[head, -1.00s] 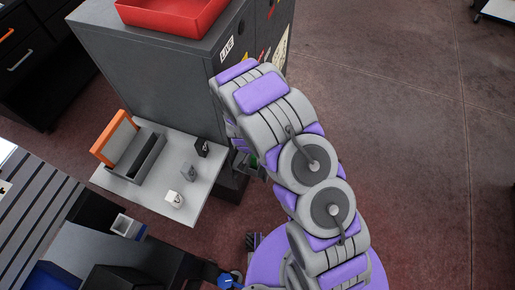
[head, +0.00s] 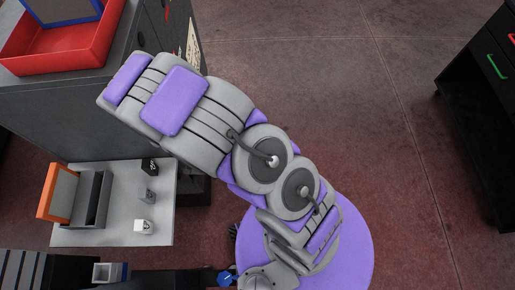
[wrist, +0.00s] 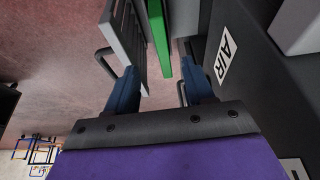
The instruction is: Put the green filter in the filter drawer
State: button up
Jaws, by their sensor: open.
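In the wrist view, a thin green strip (wrist: 160,38) stands upright ahead of my gripper (wrist: 161,85); it looks like the green filter seen edge-on. My blue fingers are apart, with the strip's lower end reaching toward the gap between them. I cannot tell if either finger touches it. A grey slatted panel (wrist: 127,38) stands just left of the strip. A dark cabinet side with an AIR label (wrist: 226,52) is on the right. In the head view my arm hides the gripper and the green filter. I cannot identify the filter drawer for certain.
In the head view, a red tray (head: 60,61) with a blue-framed filter (head: 62,10) sits on a grey cabinet (head: 45,118). An orange-framed panel (head: 48,190) and small blocks stand on a light table (head: 115,235). A black drawer unit (head: 475,110) is right; the floor between is clear.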

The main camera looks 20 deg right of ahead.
jog(key=s+d+r+n+g+y, duration=0.1)
jog(key=s+d+r+g, duration=0.2)
jog(key=r, duration=0.6)
jog(key=s+d+r+n+y, duration=0.15)
jog(key=s+r, duration=0.25)
jog(key=r, duration=0.5)
jog(key=s+d+r+g, duration=0.1)
jog(key=s+d+r, duration=0.2)
jog(key=s, duration=0.4)
jog(key=s+d+r+n+g+h, duration=0.1)
jog(key=s+d+r, duration=0.3)
jog(key=s+r, duration=0.2)
jog(key=s+d+r, duration=0.4)
jog(key=s, duration=0.4)
jog(key=shift+s+r+g, duration=0.15)
jog(key=shift+r+g, duration=0.25)
jog(key=shift+n, duration=0.25)
